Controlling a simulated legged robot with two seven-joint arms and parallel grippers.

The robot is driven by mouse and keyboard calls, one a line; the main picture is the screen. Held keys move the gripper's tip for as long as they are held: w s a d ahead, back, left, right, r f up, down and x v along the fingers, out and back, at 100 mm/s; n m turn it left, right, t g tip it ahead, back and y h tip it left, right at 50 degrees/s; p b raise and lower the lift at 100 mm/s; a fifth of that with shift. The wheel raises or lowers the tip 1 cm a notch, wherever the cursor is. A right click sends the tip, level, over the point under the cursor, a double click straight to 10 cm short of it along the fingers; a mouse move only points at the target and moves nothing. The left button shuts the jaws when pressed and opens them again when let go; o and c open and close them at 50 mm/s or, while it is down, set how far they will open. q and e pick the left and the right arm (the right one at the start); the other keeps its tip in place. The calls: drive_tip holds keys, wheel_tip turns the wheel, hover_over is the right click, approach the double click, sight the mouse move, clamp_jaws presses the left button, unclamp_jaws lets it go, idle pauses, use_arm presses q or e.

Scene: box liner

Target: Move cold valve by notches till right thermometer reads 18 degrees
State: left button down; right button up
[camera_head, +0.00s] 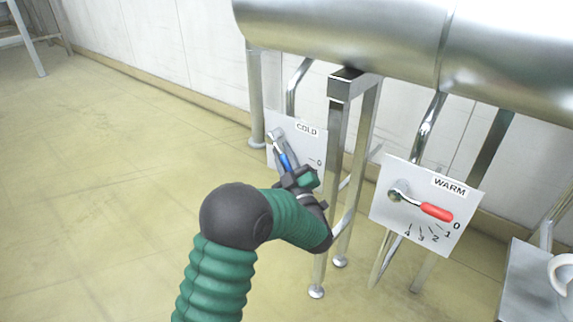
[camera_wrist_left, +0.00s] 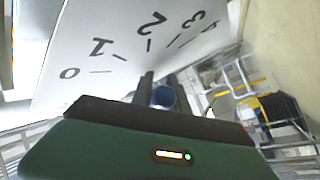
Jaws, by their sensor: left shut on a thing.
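The cold valve's blue handle (camera_head: 286,161) sits on a white COLD panel (camera_head: 279,128) under the large steel cylinder. My left gripper (camera_head: 291,172) is shut on this handle, its arm coming up from the lower middle. In the left wrist view, the dark fingers (camera_wrist_left: 158,90) hold the blue handle end (camera_wrist_left: 163,97), beside the numbered scale 0 to 4 on the panel (camera_wrist_left: 100,25). The exact notch cannot be told. My arm and gripper hide part of the COLD scale in the head view. No thermometer shows. My right gripper is not in view.
A WARM panel (camera_head: 392,175) with a red lever (camera_head: 436,212) stands to the right, the lever pointing near 0. Steel legs (camera_head: 336,130) stand between the panels, close to my left gripper. A steel surface with a white cup-like thing (camera_head: 561,272) is at lower right. Open floor lies left.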

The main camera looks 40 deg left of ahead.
use_arm(q)
drive_tip(key=shift+f+t, duration=0.2)
drive_tip(key=shift+t, duration=0.1)
drive_tip(key=c, duration=1.3)
unclamp_jaws()
drive_tip(key=shift+r, duration=0.1)
drive_tip(key=p+v, duration=0.4)
drive_tip(key=v, duration=1.3)
drive_tip(key=shift+w, duration=0.1)
